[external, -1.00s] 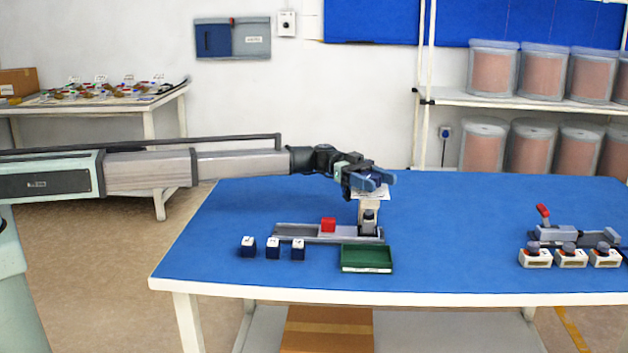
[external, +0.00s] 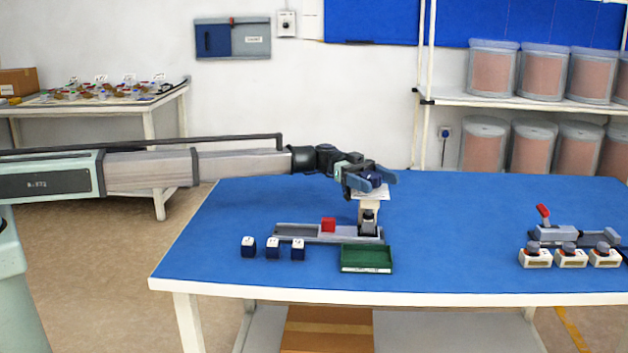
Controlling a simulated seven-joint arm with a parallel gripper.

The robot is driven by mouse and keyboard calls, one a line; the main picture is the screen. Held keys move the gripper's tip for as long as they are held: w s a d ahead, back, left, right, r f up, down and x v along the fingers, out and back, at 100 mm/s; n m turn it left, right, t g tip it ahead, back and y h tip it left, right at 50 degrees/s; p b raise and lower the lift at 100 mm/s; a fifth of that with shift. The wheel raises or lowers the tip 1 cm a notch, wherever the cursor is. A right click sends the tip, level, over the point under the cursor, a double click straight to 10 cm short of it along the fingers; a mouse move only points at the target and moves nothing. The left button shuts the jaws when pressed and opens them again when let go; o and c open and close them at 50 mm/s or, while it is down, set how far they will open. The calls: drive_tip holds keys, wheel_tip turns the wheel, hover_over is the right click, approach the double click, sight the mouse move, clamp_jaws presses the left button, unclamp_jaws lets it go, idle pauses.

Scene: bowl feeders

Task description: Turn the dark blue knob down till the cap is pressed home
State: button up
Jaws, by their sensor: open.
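The dark blue knob (external: 372,180) sits on top of the small press, above a white plate (external: 371,194). The press body (external: 369,215) stands upright at the right end of a grey rail fixture (external: 312,232). My gripper (external: 375,182) is at the knob, its fingers open on either side of it. Whether a finger touches the knob is too small to tell. A cap under the press cannot be made out.
Several dark blue, white-topped blocks (external: 273,248) and a green tray (external: 366,259) stand in front. A red-handled clamp (external: 572,236) and white units (external: 571,258) are at far right. The table between is clear.

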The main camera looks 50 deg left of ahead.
drive_tip(key=w+a, duration=0.1)
drive_tip(key=a, duration=1.2)
drive_tip(key=shift+a, duration=0.4)
drive_tip(key=shift+d, duration=0.1)
drive_tip(key=s+d+t, duration=0.1)
drive_tip(key=s+d, duration=0.3)
drive_tip(key=s, duration=0.7)
drive_tip(key=w+a+n+t+y, duration=0.2)
drive_tip(key=w+a+n+t, duration=0.1)
drive_tip(key=w+n+t, duration=0.4)
drive_tip(key=shift+m+t, duration=0.3)
drive_tip(key=shift+m, duration=0.4)
drive_tip(key=x, duration=0.4)
drive_tip(key=s+x, duration=0.1)
drive_tip(key=x, duration=0.3)
drive_tip(key=r+x, duration=0.1)
drive_tip(key=x, duration=0.3)
drive_tip(key=shift+d, duration=0.7)
drive_tip(key=shift+c, duration=0.4)
drive_tip(key=shift+h, duration=0.3)
drive_tip(key=c, duration=0.9)
